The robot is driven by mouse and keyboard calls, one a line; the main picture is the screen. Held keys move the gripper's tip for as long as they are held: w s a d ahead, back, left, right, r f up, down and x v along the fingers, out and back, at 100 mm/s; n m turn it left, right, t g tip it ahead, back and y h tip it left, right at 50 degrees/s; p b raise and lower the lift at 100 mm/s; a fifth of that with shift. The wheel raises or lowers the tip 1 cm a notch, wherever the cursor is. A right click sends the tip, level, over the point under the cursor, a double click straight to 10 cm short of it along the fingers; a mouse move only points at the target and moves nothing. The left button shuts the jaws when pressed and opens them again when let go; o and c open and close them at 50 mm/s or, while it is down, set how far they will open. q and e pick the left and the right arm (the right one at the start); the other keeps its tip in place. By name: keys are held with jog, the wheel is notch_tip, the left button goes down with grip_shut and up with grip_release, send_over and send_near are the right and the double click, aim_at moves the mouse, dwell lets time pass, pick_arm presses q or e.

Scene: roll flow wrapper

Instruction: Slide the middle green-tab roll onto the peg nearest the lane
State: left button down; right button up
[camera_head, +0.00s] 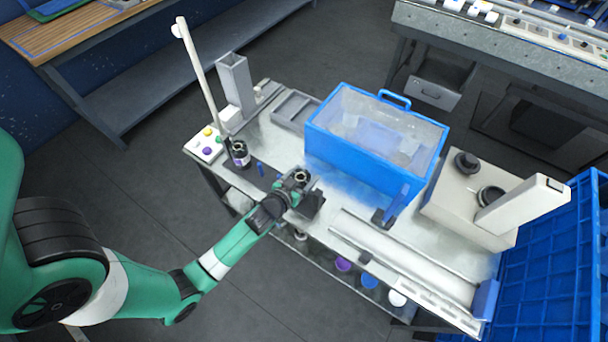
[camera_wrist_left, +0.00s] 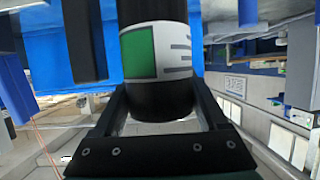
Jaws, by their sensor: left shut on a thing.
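My left gripper (camera_head: 287,190) is shut on a black roll (camera_head: 301,177) and holds it over the front edge of the table. In the left wrist view the roll (camera_wrist_left: 157,60) stands between the two fingers, with a green tab on its white label facing the camera. A short blue peg (camera_head: 260,169) rises bare from a dark strip on the table, left of the held roll. Another dark roll with a purple mark (camera_head: 240,156) stands at the strip's left end. The gripper hides part of the strip. My right gripper is not in view.
A blue bin with a clear lid (camera_head: 335,147) stands behind the gripper. A long pale lane (camera_head: 405,262) runs to the right, by a beige machine (camera_head: 452,205). Several round items, one purple (camera_head: 343,264), sit below the tabletop. A grey post (camera_head: 236,85) stands at the left.

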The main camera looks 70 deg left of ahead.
pick_arm(q)
jog(key=shift+f+b, duration=0.4)
jog(key=shift+f, duration=0.05)
jog(key=shift+c, duration=0.4)
grip_release()
jog(key=shift+o, duration=0.4)
jog(key=shift+f, duration=0.1)
jog(key=shift+s, duration=0.1)
jog(key=shift+s+d+r, duration=0.2)
jog(key=shift+s+r, duration=0.05)
jog(key=p+v, duration=0.1)
jog(key=v, duration=0.9)
jog(key=shift+s+d, duration=0.2)
jog(key=shift+s, duration=0.1)
